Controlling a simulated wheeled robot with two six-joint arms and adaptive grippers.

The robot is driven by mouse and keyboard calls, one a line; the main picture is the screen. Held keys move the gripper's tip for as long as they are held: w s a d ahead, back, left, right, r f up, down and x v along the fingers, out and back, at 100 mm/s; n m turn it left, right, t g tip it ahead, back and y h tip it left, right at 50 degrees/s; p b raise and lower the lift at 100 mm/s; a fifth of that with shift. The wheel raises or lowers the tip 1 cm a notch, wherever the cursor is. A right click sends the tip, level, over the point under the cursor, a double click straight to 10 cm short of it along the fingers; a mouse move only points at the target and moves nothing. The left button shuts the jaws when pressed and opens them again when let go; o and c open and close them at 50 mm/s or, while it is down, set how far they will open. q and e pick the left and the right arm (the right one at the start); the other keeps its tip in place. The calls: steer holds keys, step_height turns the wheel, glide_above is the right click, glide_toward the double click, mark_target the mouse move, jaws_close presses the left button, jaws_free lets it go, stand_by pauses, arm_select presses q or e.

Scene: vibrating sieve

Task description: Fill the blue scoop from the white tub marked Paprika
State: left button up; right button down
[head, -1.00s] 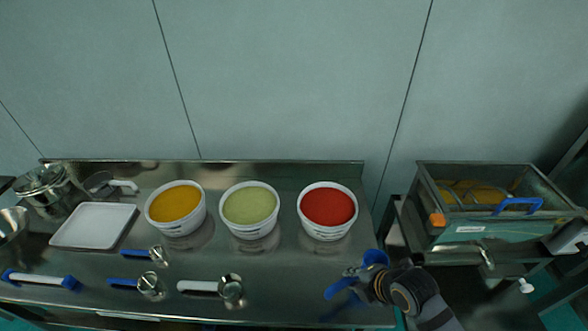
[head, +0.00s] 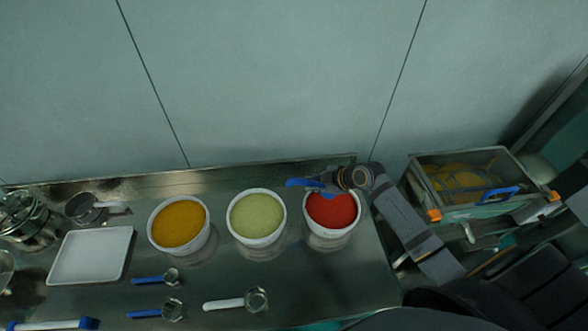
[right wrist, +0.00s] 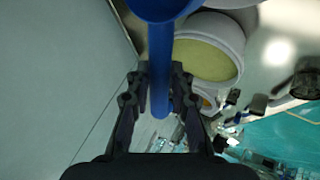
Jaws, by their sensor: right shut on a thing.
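The white tub (head: 328,232) with red powder (head: 338,212) stands at the right of the row; its label cannot be read. My right gripper (head: 335,181) is at this tub's back rim, shut on the blue scoop's handle (head: 303,182). The scoop's bowl (head: 328,193) overlaps the back of the red powder; whether it touches the powder or holds any is unclear. In the right wrist view, the fingers (right wrist: 160,75) clasp the blue handle (right wrist: 160,98), with the bowl (right wrist: 160,8) cut off at the top edge. My left gripper is out of view.
Tubs of green powder (head: 256,238) and yellow powder (head: 180,244) stand to the left. A white tray (head: 125,262) is further left. Several measuring scoops, including a white-handled one (head: 222,304), lie in front. The sieve box (head: 470,208) stands at the right.

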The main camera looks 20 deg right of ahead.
steer(key=shift+w+a, duration=0.1)
steer(key=shift+w, duration=0.1)
steer(key=shift+s+d+r, duration=0.1)
steer(key=shift+s+d, duration=0.8)
steer(key=shift+s, duration=0.2)
arm_select(q)
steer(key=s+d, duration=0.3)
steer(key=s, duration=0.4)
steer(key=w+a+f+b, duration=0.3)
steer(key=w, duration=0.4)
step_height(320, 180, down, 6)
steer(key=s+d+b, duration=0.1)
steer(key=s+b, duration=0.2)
steer(key=b, duration=0.3)
arm_select(e)
steer(key=d+f, duration=0.3)
steer(key=f, duration=1)
steer(key=shift+s+d, duration=0.25)
steer(key=shift+d, duration=0.1)
steer(key=shift+r, duration=0.1)
